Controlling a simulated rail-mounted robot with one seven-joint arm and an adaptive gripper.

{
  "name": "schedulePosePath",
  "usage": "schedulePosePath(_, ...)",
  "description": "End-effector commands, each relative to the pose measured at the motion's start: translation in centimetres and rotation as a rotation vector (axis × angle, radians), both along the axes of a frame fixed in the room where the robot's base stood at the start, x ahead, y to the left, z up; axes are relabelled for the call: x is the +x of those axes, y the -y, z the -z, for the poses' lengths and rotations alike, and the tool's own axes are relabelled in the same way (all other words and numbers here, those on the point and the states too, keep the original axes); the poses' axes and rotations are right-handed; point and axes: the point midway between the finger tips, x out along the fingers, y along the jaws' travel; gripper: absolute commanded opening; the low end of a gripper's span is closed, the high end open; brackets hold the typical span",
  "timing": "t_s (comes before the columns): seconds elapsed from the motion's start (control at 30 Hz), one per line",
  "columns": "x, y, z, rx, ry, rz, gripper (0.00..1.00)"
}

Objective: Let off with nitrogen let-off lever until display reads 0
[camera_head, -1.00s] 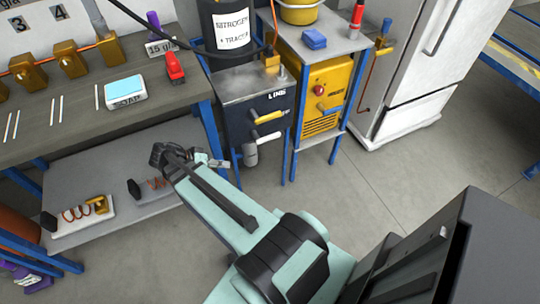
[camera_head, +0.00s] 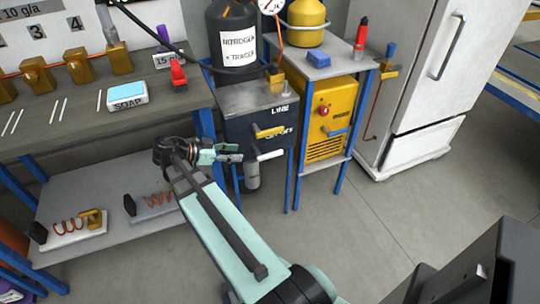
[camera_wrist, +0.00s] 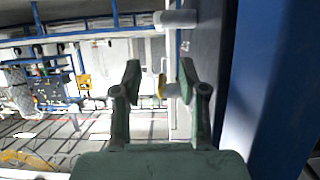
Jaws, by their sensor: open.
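A dark grey box (camera_head: 246,130) marked "LINE" bears a yellow lever (camera_head: 268,131) and, just below it, a white lever (camera_head: 271,155). No readable label tells which is the nitrogen let-off lever. A round gauge (camera_head: 271,5) stands above the box, cut by the top edge; its reading is too small to tell. My gripper (camera_head: 232,153) is open and empty, just left of the levers in front of the box.
A black "NITROGEN + TRACER" cylinder (camera_head: 233,45) stands behind the box. A yellow machine (camera_head: 331,118) on a blue-legged stand is to the right. A workbench (camera_head: 100,122) with a lower shelf (camera_head: 110,222) is to the left. Floor in front is clear.

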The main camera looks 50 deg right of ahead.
Motion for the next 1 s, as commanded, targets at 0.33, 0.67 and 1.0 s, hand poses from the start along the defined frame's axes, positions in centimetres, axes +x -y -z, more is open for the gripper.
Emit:
schedulePosePath(0.33,-3.5,5.5,2.9,0.002,-0.003,0.003,0.42)
schedulePosePath(0.67,-6.0,9.9,5.0,0.002,-0.002,0.001,0.42)
schedulePosePath(1.0,-6.9,11.4,5.6,0.002,-0.002,-0.001,0.42)
